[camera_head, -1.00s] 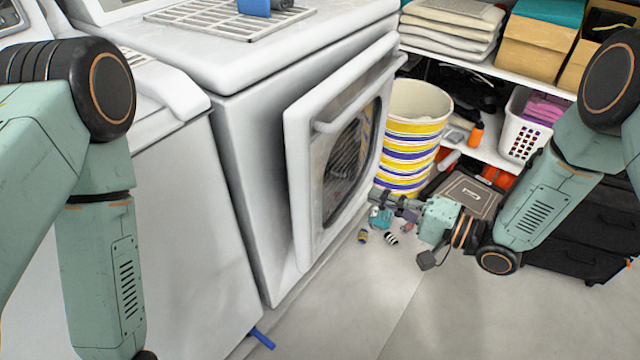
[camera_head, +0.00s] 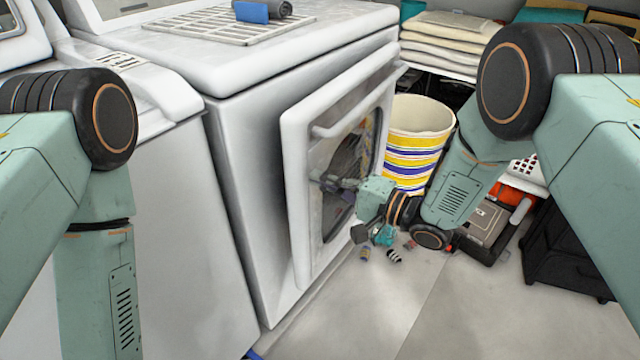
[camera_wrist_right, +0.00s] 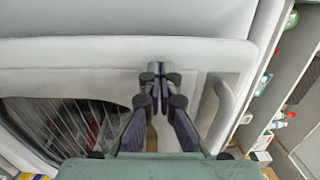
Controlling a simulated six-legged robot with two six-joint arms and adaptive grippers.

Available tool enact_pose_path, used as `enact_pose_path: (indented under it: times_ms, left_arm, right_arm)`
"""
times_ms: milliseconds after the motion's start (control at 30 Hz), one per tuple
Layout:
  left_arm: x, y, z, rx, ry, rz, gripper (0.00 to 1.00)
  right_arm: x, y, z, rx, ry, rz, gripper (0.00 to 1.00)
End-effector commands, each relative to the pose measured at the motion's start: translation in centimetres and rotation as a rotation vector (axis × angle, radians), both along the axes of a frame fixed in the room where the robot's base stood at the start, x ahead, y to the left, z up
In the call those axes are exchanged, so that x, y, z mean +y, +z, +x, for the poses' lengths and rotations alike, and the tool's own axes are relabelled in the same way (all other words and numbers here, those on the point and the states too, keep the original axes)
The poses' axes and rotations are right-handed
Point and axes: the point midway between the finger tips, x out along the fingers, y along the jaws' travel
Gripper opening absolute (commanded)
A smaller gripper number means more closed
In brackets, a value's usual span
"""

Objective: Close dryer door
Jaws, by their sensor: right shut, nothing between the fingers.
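The white dryer door (camera_head: 301,215) stands ajar on the front of the white dryer (camera_head: 245,160), with a dark gap along its left side. It has a dark window (camera_head: 345,165) and a bar handle (camera_head: 345,118) near its top. My right gripper (camera_head: 322,181) is shut and empty in front of the door, by the left edge of the window and below the handle. In the right wrist view my fingertips (camera_wrist_right: 157,72) are together against the view of the door's white panel (camera_wrist_right: 90,62). I cannot tell whether they touch it. My left arm shows at the left; its gripper is out of view.
A striped bin (camera_head: 415,145) stands right of the door. Small items (camera_head: 394,256) lie on the floor below my right wrist. A white washer (camera_head: 165,190) stands left of the dryer. Folded towels (camera_head: 445,45) lie on a shelf behind. The front floor (camera_head: 400,320) is clear.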

Motion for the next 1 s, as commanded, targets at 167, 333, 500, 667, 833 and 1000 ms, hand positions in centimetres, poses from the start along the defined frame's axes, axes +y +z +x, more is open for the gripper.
enact_pose_path:
  times_ms: [167, 333, 500, 667, 833, 1000]
  left_arm:
    - [0.0, -0.3, 0.0, 0.0, 0.0, 0.0, 0.0]
    - [0.0, -0.3, 0.0, 0.0, 0.0, 0.0, 0.0]
    - [0.0, -0.3, 0.0, 0.0, 0.0, 0.0, 0.0]
    - [0.0, -0.5, 0.0, 0.0, 0.0, 0.0, 0.0]
    - [0.0, -0.7, 0.0, -0.001, 0.0, 0.0, 0.0]
    - [0.0, -0.7, 0.0, 0.0, -0.001, 0.0, 0.0]
  right_arm:
    - [0.7, 0.0, 0.4, -0.001, 0.0, 0.0, 0.0]
    - [0.7, 0.1, 0.5, -0.001, -0.001, 0.001, 0.0]
    - [0.9, 0.1, 0.5, -0.001, 0.0, -0.001, 0.0]
    - [3.1, -0.1, 1.8, -0.005, 0.004, -0.005, 0.0]
    - [5.5, 0.0, 3.0, -0.003, 0.003, -0.002, 0.0]
    - [6.3, 0.2, 3.3, -0.006, 0.004, 0.0, 0.0]
